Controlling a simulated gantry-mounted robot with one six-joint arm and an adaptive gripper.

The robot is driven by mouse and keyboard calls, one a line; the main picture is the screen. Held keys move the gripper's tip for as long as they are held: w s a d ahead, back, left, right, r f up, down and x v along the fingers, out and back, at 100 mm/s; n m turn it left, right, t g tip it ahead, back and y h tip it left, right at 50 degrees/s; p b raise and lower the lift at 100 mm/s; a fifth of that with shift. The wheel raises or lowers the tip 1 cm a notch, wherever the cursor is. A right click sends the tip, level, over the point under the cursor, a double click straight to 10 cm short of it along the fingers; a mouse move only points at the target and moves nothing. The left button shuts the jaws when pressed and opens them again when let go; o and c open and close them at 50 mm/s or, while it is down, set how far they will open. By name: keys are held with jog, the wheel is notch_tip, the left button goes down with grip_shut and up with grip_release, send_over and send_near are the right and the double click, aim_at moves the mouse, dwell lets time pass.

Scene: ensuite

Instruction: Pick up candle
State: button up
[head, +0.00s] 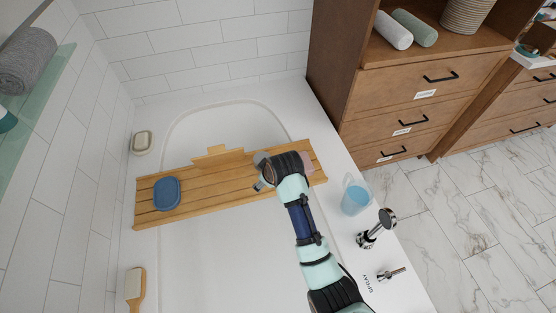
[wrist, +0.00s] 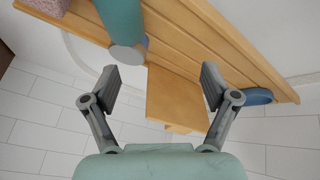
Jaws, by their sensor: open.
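No object is clearly marked as the candle. A teal cylinder (wrist: 119,22) with a pale grey end shows at the top of the wrist view, by the wooden bath tray (wrist: 235,60); it may be the candle, and its upper part is cut off by the frame. In the head view my arm and gripper hide most of that spot. My gripper (head: 262,172) is over the right half of the tray. In the wrist view its fingers (wrist: 160,74) are spread apart with nothing between them, and the cylinder lies beyond the left finger.
A blue dish (head: 167,193) is on the tray's left end, and a pink object (head: 307,161) is on its right end. A clear blue jug (head: 355,197) and a metal tap (head: 376,229) stand on the tub's right rim. A wooden cabinet (head: 420,95) is at the upper right.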

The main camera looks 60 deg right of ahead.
jog(key=shift+g, duration=0.5)
jog(key=s+d, duration=0.4)
jog(key=shift+s+d+f, duration=0.2)
jog(key=shift+f, duration=0.15)
jog(key=shift+b+x, duration=0.5)
jog(key=shift+x, duration=0.7)
jog(key=shift+w+f, duration=0.1)
jog(key=shift+f, duration=0.3)
jog(key=b+x, duration=0.4)
jog(key=x, duration=0.1)
jog(key=shift+w+d, duration=0.1)
jog(key=shift+w, duration=0.05)
jog(key=shift+c, duration=0.2)
